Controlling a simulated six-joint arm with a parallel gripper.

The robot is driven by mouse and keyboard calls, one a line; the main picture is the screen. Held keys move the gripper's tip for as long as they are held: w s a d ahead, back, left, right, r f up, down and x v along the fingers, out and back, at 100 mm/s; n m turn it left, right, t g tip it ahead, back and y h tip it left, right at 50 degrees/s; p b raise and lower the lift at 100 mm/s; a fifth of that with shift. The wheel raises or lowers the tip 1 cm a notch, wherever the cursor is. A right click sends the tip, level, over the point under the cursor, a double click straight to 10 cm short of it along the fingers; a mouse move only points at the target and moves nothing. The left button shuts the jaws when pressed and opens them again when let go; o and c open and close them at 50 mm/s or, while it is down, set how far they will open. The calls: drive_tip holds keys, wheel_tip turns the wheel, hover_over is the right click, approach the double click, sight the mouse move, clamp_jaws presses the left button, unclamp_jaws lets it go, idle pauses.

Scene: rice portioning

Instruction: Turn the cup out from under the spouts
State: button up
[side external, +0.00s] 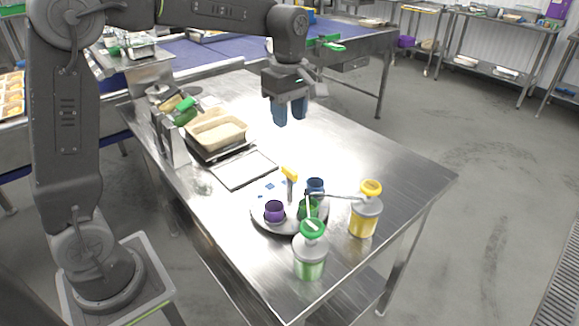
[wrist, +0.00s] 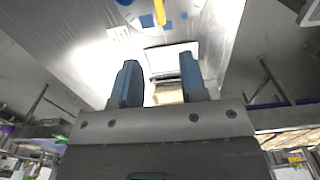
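A round grey turntable (side external: 262,222) near the front of the steel table carries a purple cup (side external: 274,212), a green cup (side external: 302,210) and a blue cup (side external: 316,185). A yellow-topped handle (side external: 289,173) stands upright on it; it also shows at the top of the wrist view (wrist: 159,12). The thin spouts of a yellow-topped dispenser (side external: 364,214) and a green-topped dispenser (side external: 310,258) reach over the green cup, partly hiding it. My gripper (side external: 290,118) is open and empty, well above the table and behind the handle; its blue fingers frame the wrist view (wrist: 158,62).
A tan tub (side external: 218,132) sits on a dark stand at the table's left, beside a flat square plate (side external: 242,170). A metal rack with green-handled tools (side external: 170,130) stands further left.

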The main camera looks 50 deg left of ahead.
sight(289, 169)
wheel_tip(289, 169, down, 14)
drive_tip(key=shift+r, duration=0.1)
idle(0.4)
drive_tip(key=shift+c, duration=0.2)
clamp_jaws()
